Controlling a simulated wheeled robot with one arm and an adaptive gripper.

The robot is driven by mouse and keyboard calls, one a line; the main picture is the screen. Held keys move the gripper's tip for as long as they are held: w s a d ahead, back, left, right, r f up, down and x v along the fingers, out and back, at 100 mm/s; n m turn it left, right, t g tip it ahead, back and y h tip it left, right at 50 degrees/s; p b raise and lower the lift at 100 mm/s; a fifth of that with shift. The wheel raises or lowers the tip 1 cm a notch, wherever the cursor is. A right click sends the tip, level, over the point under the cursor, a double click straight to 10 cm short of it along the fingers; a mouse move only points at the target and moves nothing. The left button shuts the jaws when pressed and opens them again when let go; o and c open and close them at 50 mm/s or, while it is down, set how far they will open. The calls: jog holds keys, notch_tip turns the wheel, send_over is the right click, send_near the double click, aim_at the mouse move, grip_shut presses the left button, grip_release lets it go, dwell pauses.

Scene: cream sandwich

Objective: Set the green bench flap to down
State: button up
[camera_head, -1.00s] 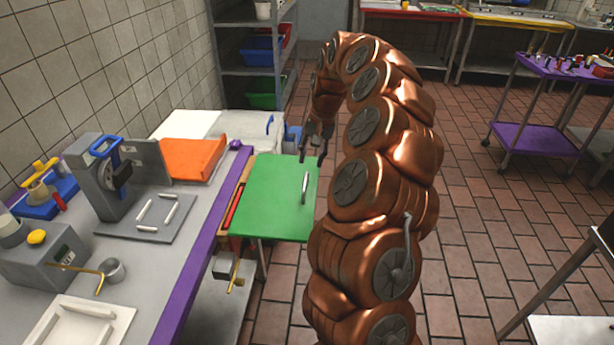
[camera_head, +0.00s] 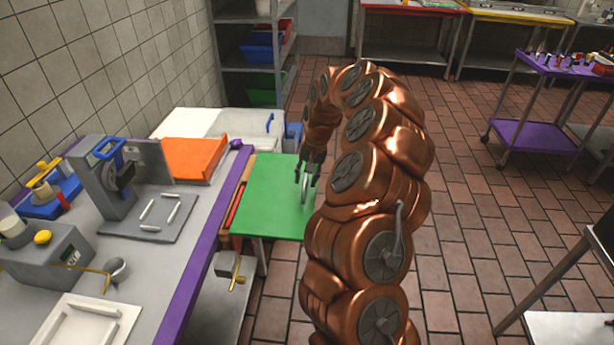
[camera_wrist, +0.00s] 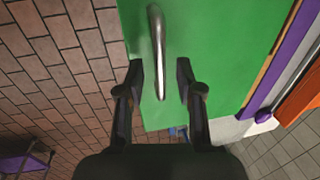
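The green bench flap (camera_head: 265,200) stands out level from the right side of the purple-edged bench, and it fills the middle of the wrist view (camera_wrist: 215,50). A curved metal handle (camera_head: 305,187) is fixed on its top face near the outer edge; it also shows in the wrist view (camera_wrist: 157,50). My gripper (camera_head: 308,183) is right at the handle, above the flap. In the wrist view my gripper (camera_wrist: 164,80) is open, with one dark finger on each side of the handle's near end. I cannot tell whether either finger touches it.
The purple-edged bench (camera_head: 190,283) carries a grey press (camera_head: 115,180), an orange board (camera_head: 193,158) and a white tray (camera_head: 85,325). A shelf rack (camera_head: 255,72) stands behind. A purple cart (camera_head: 535,137) is at the right.

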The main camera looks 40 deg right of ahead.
grip_shut()
dwell(0.5)
